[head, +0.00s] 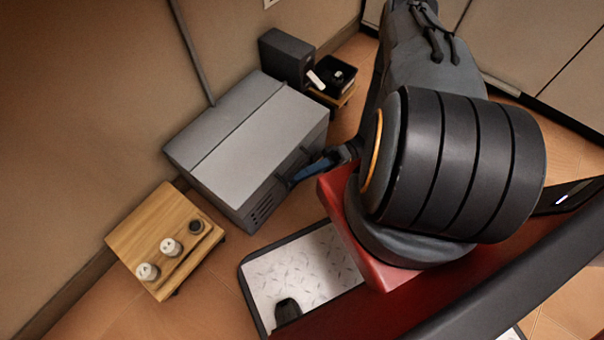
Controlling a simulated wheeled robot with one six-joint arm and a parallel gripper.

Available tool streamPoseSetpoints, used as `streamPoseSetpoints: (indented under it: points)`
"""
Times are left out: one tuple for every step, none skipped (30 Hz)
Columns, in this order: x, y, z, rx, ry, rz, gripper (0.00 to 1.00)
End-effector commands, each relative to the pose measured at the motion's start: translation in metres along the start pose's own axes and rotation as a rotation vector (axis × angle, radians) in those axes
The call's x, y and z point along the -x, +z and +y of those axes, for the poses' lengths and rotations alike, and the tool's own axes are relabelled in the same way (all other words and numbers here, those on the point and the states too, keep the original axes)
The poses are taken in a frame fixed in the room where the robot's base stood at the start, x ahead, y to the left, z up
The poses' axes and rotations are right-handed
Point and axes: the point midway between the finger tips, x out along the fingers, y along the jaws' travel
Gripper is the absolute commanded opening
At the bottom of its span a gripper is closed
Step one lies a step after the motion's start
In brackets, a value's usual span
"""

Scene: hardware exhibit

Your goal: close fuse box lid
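The grey fuse box (262,140) stands against the brown wall, left of my arm in the head view. Its broad upper face is split by a long seam, and dark vent slots (262,211) show low on one side. I cannot tell for sure which panel is the lid or how far it stands open. My gripper (297,176), with a blue part, is at the side of the box facing my arm. It is close to that side; whether it touches is unclear. The gripper is small and partly hidden, so its opening does not show.
A wooden stand (150,232) with white and dark round items is left of the box. A dark grey case (286,58) and a black bin (334,75) are beyond it. A metal-plate mat (300,270) lies on the tiled floor nearer me.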

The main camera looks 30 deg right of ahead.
Motion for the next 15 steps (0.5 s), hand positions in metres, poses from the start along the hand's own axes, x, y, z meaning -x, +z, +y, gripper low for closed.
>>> streamPoseSetpoints:
  points:
    - [0.001,0.0,-0.001,0.0,0.0,0.001,0.27]
    - [0.001,0.0,-0.001,0.001,-0.001,0.002,0.27]
    - [0.001,0.0,-0.001,0.001,-0.001,0.002,0.27]
    - [0.001,0.0,-0.001,0.001,-0.001,0.002,0.27]
    - [0.001,0.0,-0.001,0.001,-0.002,0.002,0.27]
    - [0.002,0.0,-0.002,0.001,-0.002,0.002,0.27]
    - [0.003,0.0,-0.002,0.001,-0.002,0.002,0.27]
    - [0.004,0.0,-0.002,0.002,-0.002,0.002,0.27]
    - [0.007,0.0,-0.002,0.002,-0.002,0.002,0.27]
    - [0.01,0.0,-0.002,0.003,-0.002,0.003,0.27]
    - [0.014,0.0,-0.002,0.003,-0.002,0.004,0.27]
    - [0.02,0.0,-0.002,0.004,-0.001,0.004,0.27]
    - [0.025,0.0,-0.002,0.003,-0.001,0.003,0.27]
    - [0.03,0.0,-0.002,0.003,0.0,0.003,0.27]
    - [0.037,0.0,-0.001,0.004,0.0,0.003,0.27]
